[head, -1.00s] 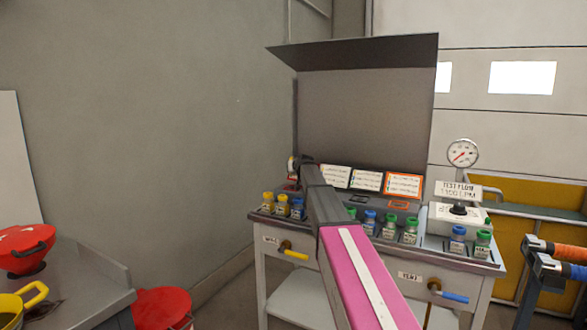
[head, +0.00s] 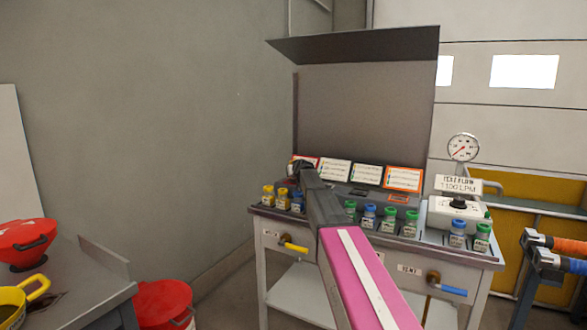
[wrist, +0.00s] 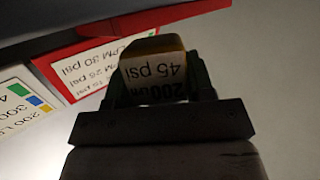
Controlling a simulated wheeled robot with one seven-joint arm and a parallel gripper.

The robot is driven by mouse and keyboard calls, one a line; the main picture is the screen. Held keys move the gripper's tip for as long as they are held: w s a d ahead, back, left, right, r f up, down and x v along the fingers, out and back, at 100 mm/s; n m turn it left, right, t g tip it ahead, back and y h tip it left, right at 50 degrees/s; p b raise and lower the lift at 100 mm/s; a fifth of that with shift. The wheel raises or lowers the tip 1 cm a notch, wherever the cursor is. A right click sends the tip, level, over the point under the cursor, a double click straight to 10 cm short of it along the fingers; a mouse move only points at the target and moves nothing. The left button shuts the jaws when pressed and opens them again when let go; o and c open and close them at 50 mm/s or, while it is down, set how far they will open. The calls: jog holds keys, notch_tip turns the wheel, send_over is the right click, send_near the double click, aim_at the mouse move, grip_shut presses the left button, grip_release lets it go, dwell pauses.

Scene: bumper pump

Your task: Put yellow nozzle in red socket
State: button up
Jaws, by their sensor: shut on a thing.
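My gripper (wrist: 160,85) is shut on a nozzle (wrist: 152,68) with a yellow-amber top and a white label reading "45 psi". In the head view my gripper (head: 298,168) is at the back left of the bench, in front of a red-edged card; the held nozzle is hard to make out there. Two other yellow nozzles (head: 268,194) stand upright at the bench's front left. I cannot make out the red socket; my arm covers that part of the bench. The red-bordered card (wrist: 120,50) lies behind the nozzle in the wrist view.
The bench (head: 276,225) also bears several blue and green nozzles (head: 369,215) along its front. A box with a black knob (head: 456,212) and a gauge (head: 462,148) stand right.

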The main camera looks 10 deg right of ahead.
jog(key=shift+f, duration=0.4)
jog(key=shift+f, duration=0.6)
jog(key=o, duration=1.1)
jog(key=shift+o, duration=0.2)
